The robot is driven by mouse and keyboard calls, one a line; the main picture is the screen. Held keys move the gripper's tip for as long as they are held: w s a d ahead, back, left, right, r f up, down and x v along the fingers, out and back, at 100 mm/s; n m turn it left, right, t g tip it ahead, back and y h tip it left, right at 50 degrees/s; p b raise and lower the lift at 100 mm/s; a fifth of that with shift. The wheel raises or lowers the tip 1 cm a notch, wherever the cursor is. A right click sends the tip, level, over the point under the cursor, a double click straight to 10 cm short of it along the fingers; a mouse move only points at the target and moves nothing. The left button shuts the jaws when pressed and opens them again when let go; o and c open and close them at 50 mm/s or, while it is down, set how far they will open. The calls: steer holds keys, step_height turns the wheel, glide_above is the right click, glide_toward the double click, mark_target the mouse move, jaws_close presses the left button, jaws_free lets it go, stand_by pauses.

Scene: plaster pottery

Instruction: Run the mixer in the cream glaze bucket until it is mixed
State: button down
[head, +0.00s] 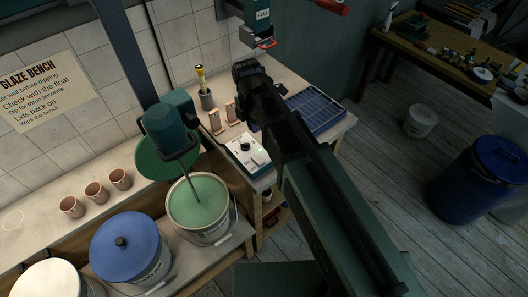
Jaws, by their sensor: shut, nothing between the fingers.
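The mixer (171,128) is a dark green motor head on a tall post. Its shaft goes down into an open pale bucket (205,238) of light green liquid (198,203). A white control box (246,153) with a dark knob and a small green light sits on the bench right of the mixer. I cannot tell whether the mixer turns. A bucket with a pale cream lid (48,280) stands closed at the lower left. My black and green arm reaches up from the lower right, its end beside the control box. The fingers do not show; the arm hides them.
A green lid (150,160) stands behind the mixer. A blue-lidded bucket (130,248) is left of the open one. Several clay cups (96,192) line the shelf. A blue gridded panel (317,110) lies right of the arm. A blue barrel (485,180) stands on the floor.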

mark_target(261, 161)
steer(key=f+b, duration=0.4)
steer(key=s+f+b, duration=0.1)
steer(key=f+b, duration=0.4)
steer(key=d+f+b, duration=0.1)
steer(key=f+b, duration=0.4)
steer(key=shift+s+d, duration=0.1)
steer(key=shift+s, duration=0.2)
